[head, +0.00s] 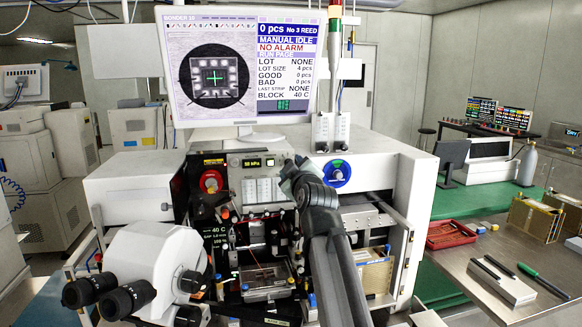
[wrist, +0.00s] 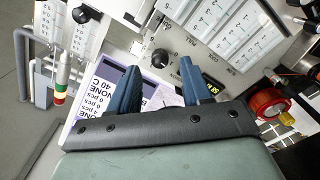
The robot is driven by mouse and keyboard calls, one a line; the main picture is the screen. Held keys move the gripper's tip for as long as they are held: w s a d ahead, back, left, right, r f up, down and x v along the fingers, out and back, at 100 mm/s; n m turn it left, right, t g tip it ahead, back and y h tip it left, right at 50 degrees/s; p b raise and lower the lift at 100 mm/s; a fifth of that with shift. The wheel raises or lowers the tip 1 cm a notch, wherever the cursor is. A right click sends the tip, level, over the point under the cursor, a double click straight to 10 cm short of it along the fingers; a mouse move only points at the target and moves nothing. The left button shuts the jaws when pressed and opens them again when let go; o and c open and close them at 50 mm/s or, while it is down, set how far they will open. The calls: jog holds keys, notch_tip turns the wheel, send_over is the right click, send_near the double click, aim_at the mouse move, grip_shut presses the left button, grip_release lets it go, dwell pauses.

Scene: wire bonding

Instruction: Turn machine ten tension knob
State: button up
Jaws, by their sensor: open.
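My gripper (head: 288,170) is at the upper front panel of the bonding machine (head: 375,150), just right of the green-lit display (head: 258,162). In the wrist view its two blue fingers (wrist: 158,68) are spread apart and empty. A small black knob (wrist: 160,57) on the pale panel lies in line with the gap between the fingertips. I cannot tell whether the fingers touch it. Another black knob (wrist: 81,14) shows at the upper left of the wrist view. I cannot read which knob is marked tension. In the head view the gripper hides part of the panel.
A blue round dial (head: 337,173) sits right of the gripper, and a red one (head: 211,181) sits left. The monitor (head: 240,70) stands above. A white microscope (head: 150,265) juts out at the lower left. A steel bench (head: 490,260) with tools and a red tray (head: 451,235) is at the right.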

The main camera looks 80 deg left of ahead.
jog(key=a, duration=0.3)
jog(key=shift+d, duration=0.1)
grip_shut()
dwell(0.4)
